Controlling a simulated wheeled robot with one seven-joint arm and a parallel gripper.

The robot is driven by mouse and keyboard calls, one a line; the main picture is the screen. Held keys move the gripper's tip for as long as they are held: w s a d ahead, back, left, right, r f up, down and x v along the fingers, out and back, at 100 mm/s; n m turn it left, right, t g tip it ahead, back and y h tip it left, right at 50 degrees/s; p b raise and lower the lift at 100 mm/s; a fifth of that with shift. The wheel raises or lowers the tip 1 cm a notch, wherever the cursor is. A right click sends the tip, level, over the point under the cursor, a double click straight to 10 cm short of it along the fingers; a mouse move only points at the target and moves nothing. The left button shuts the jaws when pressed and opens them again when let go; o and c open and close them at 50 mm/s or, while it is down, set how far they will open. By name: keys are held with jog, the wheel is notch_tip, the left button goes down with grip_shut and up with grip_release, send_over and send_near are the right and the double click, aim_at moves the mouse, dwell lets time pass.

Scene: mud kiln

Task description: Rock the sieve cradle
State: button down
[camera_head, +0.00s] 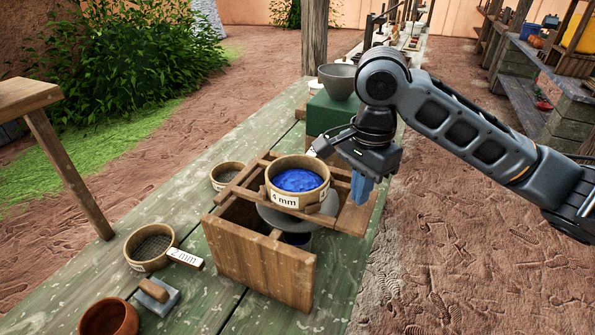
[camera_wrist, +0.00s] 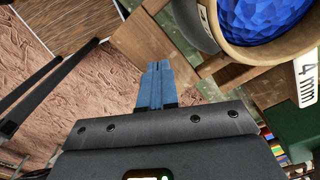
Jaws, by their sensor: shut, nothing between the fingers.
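The sieve cradle (camera_head: 355,217) is a wooden slatted frame resting on a wooden box (camera_head: 258,258) on the green table. A round sieve (camera_head: 297,184) labelled 4 mm, with blue material (camera_head: 297,180) in it, sits on the cradle. My gripper (camera_head: 361,190) has blue fingers, shut and empty, pointing down at the cradle's right end. In the wrist view the shut fingers (camera_wrist: 156,88) are beside a wooden bar of the cradle (camera_wrist: 192,80), with the sieve (camera_wrist: 262,52) at upper right. I cannot tell whether the fingers touch the wood.
A 2 mm sieve (camera_head: 150,247), another sieve (camera_head: 226,176), a brown bowl (camera_head: 109,318) and a wooden-handled block (camera_head: 157,297) lie left on the table (camera_head: 195,209). A grey bowl (camera_head: 337,81) on a green box (camera_head: 332,111) stands behind the cradle, near a post (camera_head: 314,38).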

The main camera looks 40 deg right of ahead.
aim_at(358, 208)
jog(key=shift+f+b, duration=1.35)
jog(key=shift+f, duration=1.1)
notch_tip(358, 208, up, 3)
jog(key=p, duration=0.3)
jog(key=shift+r, duration=0.95)
jog(key=shift+r, duration=0.1)
jog(key=shift+r, duration=2.45)
